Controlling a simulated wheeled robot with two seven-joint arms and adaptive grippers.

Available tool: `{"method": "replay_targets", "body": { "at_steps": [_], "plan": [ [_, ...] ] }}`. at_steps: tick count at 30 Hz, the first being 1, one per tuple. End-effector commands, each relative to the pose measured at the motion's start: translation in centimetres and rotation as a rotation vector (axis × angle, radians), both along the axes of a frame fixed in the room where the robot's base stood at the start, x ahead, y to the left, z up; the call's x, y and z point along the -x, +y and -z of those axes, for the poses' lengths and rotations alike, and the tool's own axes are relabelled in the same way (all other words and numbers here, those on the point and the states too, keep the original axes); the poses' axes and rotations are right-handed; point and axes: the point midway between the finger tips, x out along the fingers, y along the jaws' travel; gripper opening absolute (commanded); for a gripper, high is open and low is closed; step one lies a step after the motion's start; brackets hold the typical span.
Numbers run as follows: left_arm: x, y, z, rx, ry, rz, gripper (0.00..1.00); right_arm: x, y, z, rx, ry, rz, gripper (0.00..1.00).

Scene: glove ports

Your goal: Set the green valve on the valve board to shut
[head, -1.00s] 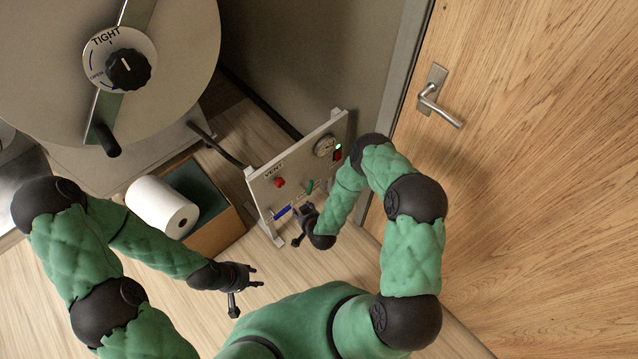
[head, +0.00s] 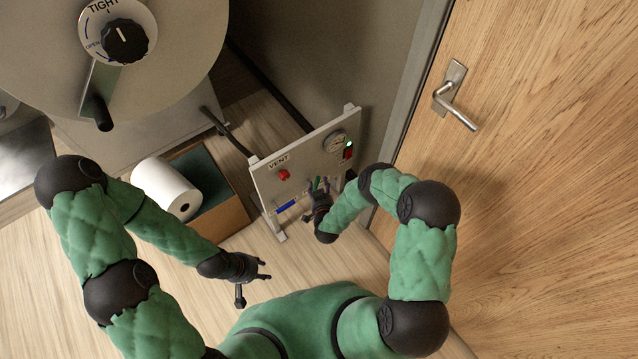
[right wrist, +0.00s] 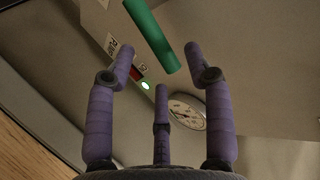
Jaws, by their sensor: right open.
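The valve board (head: 305,155) stands upright near the wall, with the green valve (head: 318,183) low on its face. In the head view my right gripper (head: 321,188) is right at the green valve and covers part of it. In the right wrist view the green valve's handle (right wrist: 152,35) is a slanted bar just beyond and between the spread fingertips of my right gripper (right wrist: 168,60). The gripper is open; no finger is visibly closed on the handle. My left gripper (head: 264,270) is open and empty over the table, left of the board.
A blue valve handle (head: 286,206) is left of the green one. The board also has a red button (head: 284,174), a gauge (head: 335,140) and a lit green lamp (head: 349,144). A paper roll (head: 165,188) and an open box (head: 222,216) stand to the left.

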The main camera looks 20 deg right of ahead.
Motion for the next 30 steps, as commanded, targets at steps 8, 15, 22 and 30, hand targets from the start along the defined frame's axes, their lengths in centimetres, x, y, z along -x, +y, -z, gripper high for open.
{"method": "replay_targets", "body": {
  "at_steps": [8, 15, 22, 30],
  "plan": [
    [0.0, 0.0, 1.6, 0.000, 0.000, 0.000, 0.40, -3.1, -0.5, 1.4, 0.000, -0.001, 0.000, 0.52],
    [0.0, 0.0, 1.7, 0.000, 0.000, 0.000, 0.40, -3.6, -0.6, 1.5, 0.000, 0.002, 0.000, 0.52],
    [0.0, 0.0, 1.7, 0.000, 0.000, 0.000, 0.40, -3.6, -0.6, 1.5, 0.000, 0.002, 0.000, 0.33],
    [0.0, 0.0, 1.7, 0.000, 0.000, 0.000, 0.40, -3.6, -0.6, 1.5, 0.000, 0.002, 0.000, 0.00]
  ]
}}
